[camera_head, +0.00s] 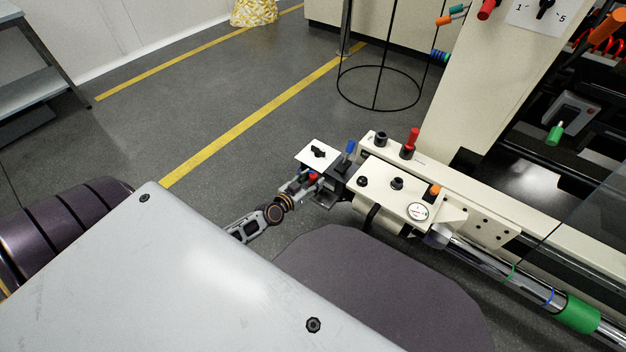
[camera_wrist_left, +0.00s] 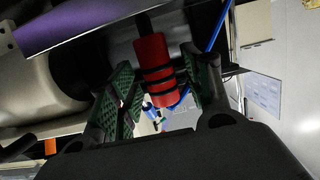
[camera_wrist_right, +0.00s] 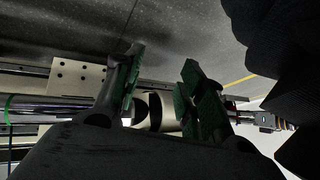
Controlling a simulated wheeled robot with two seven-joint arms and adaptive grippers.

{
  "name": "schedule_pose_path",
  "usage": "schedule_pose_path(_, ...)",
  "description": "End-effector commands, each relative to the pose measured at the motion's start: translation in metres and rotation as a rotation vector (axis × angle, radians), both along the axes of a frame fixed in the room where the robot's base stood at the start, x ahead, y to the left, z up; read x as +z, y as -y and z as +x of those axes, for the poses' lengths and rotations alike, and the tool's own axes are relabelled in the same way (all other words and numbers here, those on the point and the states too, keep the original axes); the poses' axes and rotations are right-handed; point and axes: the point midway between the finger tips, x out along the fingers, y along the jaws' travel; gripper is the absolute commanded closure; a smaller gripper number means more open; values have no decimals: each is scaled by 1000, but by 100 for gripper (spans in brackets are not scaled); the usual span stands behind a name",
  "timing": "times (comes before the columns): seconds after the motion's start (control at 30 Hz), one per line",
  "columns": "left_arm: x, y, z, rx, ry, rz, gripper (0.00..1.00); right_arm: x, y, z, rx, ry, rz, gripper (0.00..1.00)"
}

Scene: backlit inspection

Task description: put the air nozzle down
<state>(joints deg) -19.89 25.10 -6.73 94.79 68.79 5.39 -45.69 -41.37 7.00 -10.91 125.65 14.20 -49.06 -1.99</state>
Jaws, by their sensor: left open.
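A red cylinder with black bands (camera_wrist_left: 153,70), which looks like the air nozzle, stands out between the fingers of my left gripper (camera_wrist_left: 160,85) in the left wrist view. The green-padded fingers are apart, and a gap shows between the cylinder and the right finger. A blue hose (camera_wrist_left: 213,30) passes behind the right finger. My right gripper (camera_wrist_right: 158,98) is open and empty in the right wrist view. A pale cylinder (camera_wrist_right: 142,110) lies beyond its fingers.
The cream machine frame (camera_head: 400,190) carries a gauge (camera_head: 418,211), knobs and levers. A chrome roller with a green end (camera_head: 577,312) runs to the lower right. A black wire stand (camera_head: 378,90) stands behind.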

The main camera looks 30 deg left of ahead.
Motion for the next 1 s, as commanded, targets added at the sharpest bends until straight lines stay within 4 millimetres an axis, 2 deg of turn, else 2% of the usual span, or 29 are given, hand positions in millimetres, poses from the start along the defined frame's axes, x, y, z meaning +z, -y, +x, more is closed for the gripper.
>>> schedule_pose_path(0.37, 10, -3, -35, 0, -1, 2, 51, 11, 1, -3, 2, -25, -15, 60)
schedule_pose_path(1.0, 25, -7, -91, 0, 0, 0, 51, 50, 8, -2, 35, -68, -72, 60)
